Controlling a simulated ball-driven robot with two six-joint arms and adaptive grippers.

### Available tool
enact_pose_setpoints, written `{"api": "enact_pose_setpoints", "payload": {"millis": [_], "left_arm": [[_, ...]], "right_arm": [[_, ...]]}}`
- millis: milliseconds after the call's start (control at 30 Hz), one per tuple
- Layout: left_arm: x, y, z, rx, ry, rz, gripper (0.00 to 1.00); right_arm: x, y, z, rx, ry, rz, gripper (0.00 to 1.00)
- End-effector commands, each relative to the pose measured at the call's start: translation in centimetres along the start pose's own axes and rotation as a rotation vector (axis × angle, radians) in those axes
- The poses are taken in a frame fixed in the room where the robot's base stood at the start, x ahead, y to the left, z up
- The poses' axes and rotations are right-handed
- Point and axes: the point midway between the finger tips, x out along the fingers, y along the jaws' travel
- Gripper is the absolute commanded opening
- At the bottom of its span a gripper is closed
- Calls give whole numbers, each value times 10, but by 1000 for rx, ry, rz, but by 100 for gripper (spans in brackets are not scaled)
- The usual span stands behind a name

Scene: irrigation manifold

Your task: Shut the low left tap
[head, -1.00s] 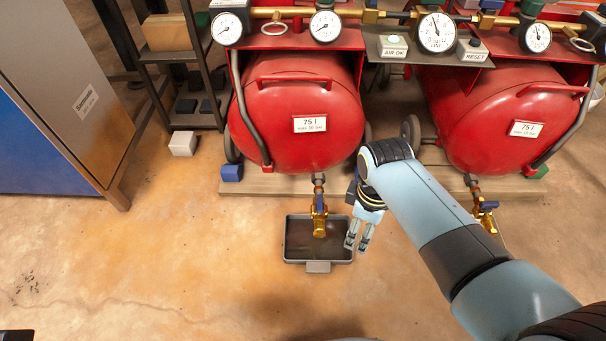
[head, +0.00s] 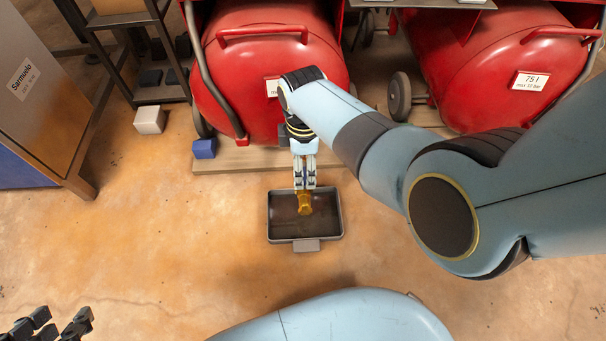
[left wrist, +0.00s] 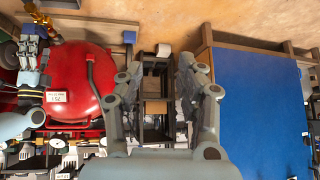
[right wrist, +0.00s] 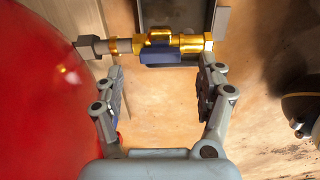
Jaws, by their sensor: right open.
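The low left tap is a brass valve with a blue handle under the left red tank. Its brass end (head: 305,208) shows over a tray in the head view, the rest hidden by my right gripper (head: 304,184). In the right wrist view the brass tap (right wrist: 190,42) lies across the top, and its blue handle (right wrist: 160,56) appears to lie along the pipe. My right gripper (right wrist: 161,88) is open, its fingertips just short of the tap, with nothing between them. My left gripper (head: 55,326) is open and empty at the lower left, far from the tap; its fingers (left wrist: 158,82) stand apart.
A dark drip tray (head: 275,222) stands on the floor under the tap. The left red tank (head: 245,85) is behind, on a wooden base (head: 235,161) with a blue block (head: 204,148). A white block (head: 149,120) lies by the rack. The floor left of the tray is clear.

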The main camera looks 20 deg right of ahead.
Motion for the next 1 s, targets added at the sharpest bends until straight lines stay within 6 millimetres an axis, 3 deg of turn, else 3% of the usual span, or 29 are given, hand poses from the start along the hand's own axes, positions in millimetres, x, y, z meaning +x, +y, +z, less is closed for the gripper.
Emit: {"api": "enact_pose_setpoints", "payload": {"millis": [100, 400, 900, 1000], "left_arm": [[8, 2, 11, 2, 72, -2, 38], [10, 5, 23, 12, 244, -3, 38], [7, 7, 24, 15, 308, -2, 38], [7, 7, 24, 15, 307, -2, 38]], "right_arm": [[16, -2, 1, 0, -2, -4, 73], [36, -1, 1, 0, -1, -3, 73], [39, 0, 0, 1, 0, 0, 73], [39, 0, 0, 1, 0, 0, 60]]}}
